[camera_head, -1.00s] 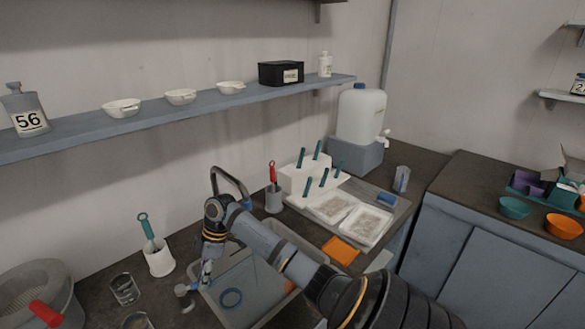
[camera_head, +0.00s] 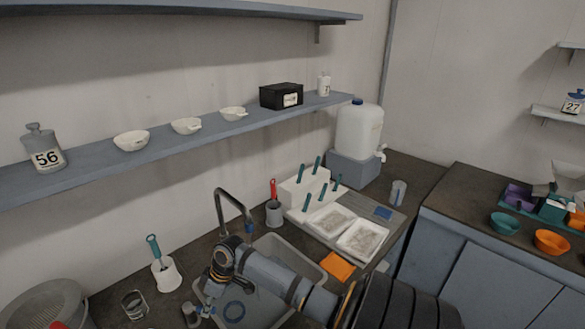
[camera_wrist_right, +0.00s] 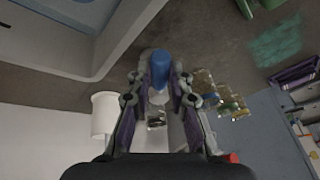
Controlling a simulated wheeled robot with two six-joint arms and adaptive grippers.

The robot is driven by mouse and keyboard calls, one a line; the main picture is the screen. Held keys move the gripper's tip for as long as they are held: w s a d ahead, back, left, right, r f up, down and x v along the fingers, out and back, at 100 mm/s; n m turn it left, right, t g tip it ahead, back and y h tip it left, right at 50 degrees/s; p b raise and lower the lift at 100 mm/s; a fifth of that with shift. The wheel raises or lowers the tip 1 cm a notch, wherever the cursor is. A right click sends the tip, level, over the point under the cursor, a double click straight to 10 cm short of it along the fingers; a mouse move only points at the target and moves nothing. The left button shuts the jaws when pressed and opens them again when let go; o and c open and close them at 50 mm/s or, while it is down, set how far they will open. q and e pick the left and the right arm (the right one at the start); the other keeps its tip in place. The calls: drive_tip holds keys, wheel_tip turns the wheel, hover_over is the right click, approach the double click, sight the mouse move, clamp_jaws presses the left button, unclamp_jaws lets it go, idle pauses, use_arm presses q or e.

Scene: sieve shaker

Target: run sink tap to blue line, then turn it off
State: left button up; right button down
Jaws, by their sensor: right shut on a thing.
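The grey sink (camera_head: 312,263) is in the lower middle of the head view, with its curved metal tap spout (camera_head: 219,204) behind my right arm. A short grey knob (camera_head: 190,313) stands at the sink's left edge. My right gripper (camera_head: 208,298) is by that knob, partly hidden by its own wrist. In the right wrist view, my right gripper (camera_wrist_right: 160,88) is shut on a blue-topped handle (camera_wrist_right: 160,68), which looks like the tap handle. I cannot make out a water stream or a blue line. My left gripper is not in view.
A beaker (camera_head: 134,304) and a white holder (camera_head: 167,274) with a teal-handled tool stand left of the sink. A grey cup (camera_head: 273,213), a white rack (camera_head: 300,190), white trays (camera_head: 363,240) and an orange sheet (camera_head: 338,266) crowd its back and right sides.

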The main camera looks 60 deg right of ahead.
drive_tip(key=shift+s+a, duration=0.1)
drive_tip(key=shift+a, duration=0.05)
drive_tip(key=m+p, duration=0.1)
drive_tip(key=p, duration=0.1)
drive_tip(key=a+m+h+p, duration=0.1)
drive_tip(key=m, duration=0.1)
drive_tip(key=shift+s+a+t+p, duration=0.25)
drive_tip(key=shift+a+t+p, duration=0.05)
drive_tip(key=shift+t+p, duration=0.1)
drive_tip(key=m+p, duration=0.1)
drive_tip(key=a+m+h+p, duration=0.1)
drive_tip(key=p, duration=0.1)
drive_tip(key=shift+s+a+m+t, duration=0.1)
drive_tip(key=shift+a+m+t, duration=0.2)
drive_tip(key=shift+m, duration=0.1)
use_arm(q)
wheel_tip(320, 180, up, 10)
drive_tip(key=p, duration=0.2)
use_arm(e)
drive_tip(key=m, duration=0.1)
drive_tip(key=a+m+h, duration=0.1)
drive_tip(key=shift+a+m, duration=0.25)
drive_tip(key=shift+m, duration=0.15)
